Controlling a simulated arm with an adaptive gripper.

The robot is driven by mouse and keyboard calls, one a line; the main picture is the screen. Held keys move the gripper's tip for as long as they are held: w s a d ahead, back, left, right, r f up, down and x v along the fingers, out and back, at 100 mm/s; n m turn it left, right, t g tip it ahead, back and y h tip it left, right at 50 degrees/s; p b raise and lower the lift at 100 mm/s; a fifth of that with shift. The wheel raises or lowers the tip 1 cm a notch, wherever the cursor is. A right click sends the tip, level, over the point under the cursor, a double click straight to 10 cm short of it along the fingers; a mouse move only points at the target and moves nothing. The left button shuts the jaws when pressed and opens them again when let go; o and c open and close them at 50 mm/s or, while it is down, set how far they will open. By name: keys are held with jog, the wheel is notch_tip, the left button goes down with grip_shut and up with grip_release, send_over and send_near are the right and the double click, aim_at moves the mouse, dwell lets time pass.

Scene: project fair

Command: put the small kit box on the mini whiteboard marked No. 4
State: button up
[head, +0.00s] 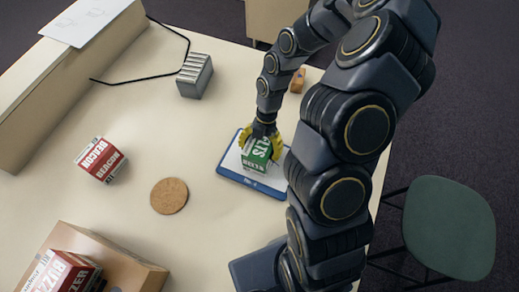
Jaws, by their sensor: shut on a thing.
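My gripper (260,139), with yellow fingertips, is shut on a small green and white kit box (257,155) with partly readable lettering. The box is at a blue-framed white mini whiteboard (236,176) that lies flat on the table. The box overlaps the board in the picture; I cannot tell whether it touches it. No number on the board can be read, as the box and my arm cover part of it.
A red and white box (101,160), a round cork disc (169,196), a grey ribbed block (195,76) and a black cable (150,77) lie left of the board. Another red box (68,272) sits on a cardboard box (128,268). A small orange-brown object (298,80) lies behind.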

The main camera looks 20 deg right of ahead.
jog(key=shift+f, duration=0.65)
jog(key=shift+f, duration=0.1)
jog(key=o, duration=1.1)
